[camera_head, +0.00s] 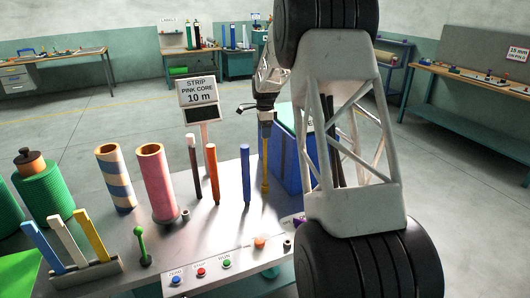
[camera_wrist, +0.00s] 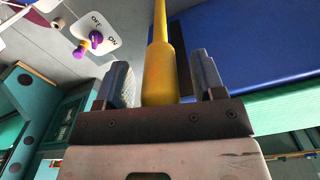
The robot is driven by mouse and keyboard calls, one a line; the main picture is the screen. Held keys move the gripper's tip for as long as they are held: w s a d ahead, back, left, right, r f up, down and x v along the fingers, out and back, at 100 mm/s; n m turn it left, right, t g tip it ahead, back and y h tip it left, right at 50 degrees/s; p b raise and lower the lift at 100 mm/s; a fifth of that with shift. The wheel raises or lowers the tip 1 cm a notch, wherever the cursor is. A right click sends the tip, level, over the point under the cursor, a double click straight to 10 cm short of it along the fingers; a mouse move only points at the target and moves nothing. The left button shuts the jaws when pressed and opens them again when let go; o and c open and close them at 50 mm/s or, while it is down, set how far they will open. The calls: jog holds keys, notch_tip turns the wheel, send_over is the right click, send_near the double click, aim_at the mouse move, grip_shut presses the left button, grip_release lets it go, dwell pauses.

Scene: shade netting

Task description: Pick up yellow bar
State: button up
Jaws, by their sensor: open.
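A thin yellow bar (camera_head: 265,168) stands upright near the right side of the grey table, just right of a blue bar. My gripper (camera_head: 265,118) is above it, pointing down, at the bar's top end. In the wrist view the yellow bar (camera_wrist: 160,72) runs between the two fingers of my gripper (camera_wrist: 162,85). The fingers are open, with a gap visible on both sides of the bar. Another yellow bar (camera_head: 90,235) leans in a rack at the left front, beside a white and a blue one.
A sign (camera_head: 198,92) reads "STRIP PINK CORE 10 m". A blue box (camera_head: 284,160) is behind right. A button panel (camera_head: 225,268) lies in front.

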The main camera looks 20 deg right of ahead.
dwell(0.4)
grip_shut()
